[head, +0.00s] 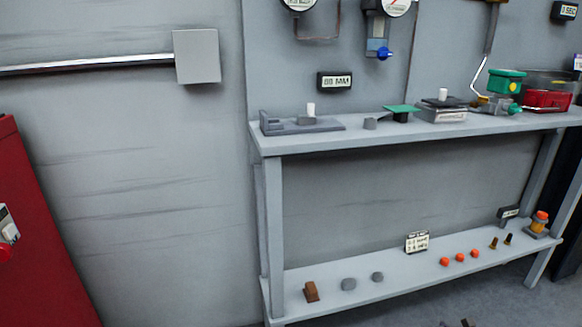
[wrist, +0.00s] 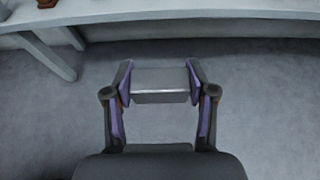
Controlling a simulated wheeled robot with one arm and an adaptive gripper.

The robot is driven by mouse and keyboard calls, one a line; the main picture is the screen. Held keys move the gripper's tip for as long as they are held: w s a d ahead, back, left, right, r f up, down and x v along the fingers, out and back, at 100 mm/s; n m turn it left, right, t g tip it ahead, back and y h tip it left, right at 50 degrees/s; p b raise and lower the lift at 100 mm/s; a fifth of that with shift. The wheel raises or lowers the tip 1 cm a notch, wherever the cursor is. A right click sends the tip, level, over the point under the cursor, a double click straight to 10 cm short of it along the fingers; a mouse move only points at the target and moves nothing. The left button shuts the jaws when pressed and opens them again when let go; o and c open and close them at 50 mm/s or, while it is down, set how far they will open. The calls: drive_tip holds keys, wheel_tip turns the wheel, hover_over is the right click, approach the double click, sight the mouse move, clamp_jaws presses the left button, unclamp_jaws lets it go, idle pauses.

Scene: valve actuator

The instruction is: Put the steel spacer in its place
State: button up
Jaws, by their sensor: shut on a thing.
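My gripper (wrist: 160,85) is shut on a grey metallic block, which looks like the steel spacer (wrist: 160,86). The block sits level across the two fingers, with a bare floor behind it in the wrist view. A grey fixture (head: 272,127) with a raised left end and a white peg (head: 311,108) stands at the left of the bench top (head: 350,138). A stacked grey block (head: 443,114) with a dark top and white peg stands further right. Which spot is the spacer's place I cannot tell.
A display reading in MM (head: 334,81) hangs above the bench. The lower shelf (head: 325,275) holds a brown block (head: 311,291), grey pieces and orange pieces. A red cabinet (head: 40,240) stands left.

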drive_tip(key=shift+n+y, duration=0.6)
drive_tip(key=w+a+r+p, duration=0.4)
drive_tip(key=r+p, duration=0.5)
drive_tip(key=r, duration=0.8)
drive_tip(key=w+a+r+p, duration=0.4)
drive_tip(key=a+r+p, duration=0.4)
drive_tip(key=r, duration=1)
drive_tip(key=w+a+r+p, duration=0.5)
drive_tip(key=r+p, duration=0.5)
drive_tip(key=r, duration=0.7)
drive_tip(key=shift+a+r, duration=0.2)
drive_tip(key=shift+a, duration=0.35)
drive_tip(key=shift+a+r, duration=0.2)
drive_tip(key=shift+a, duration=0.35)
drive_tip(key=a+r+p, duration=0.3)
drive_tip(key=r, duration=0.4)
drive_tip(key=a+r+p, duration=0.3)
drive_tip(key=r, duration=0.3)
drive_tip(key=shift+s+r+p, duration=0.3)
drive_tip(key=shift+r+p, duration=0.05)
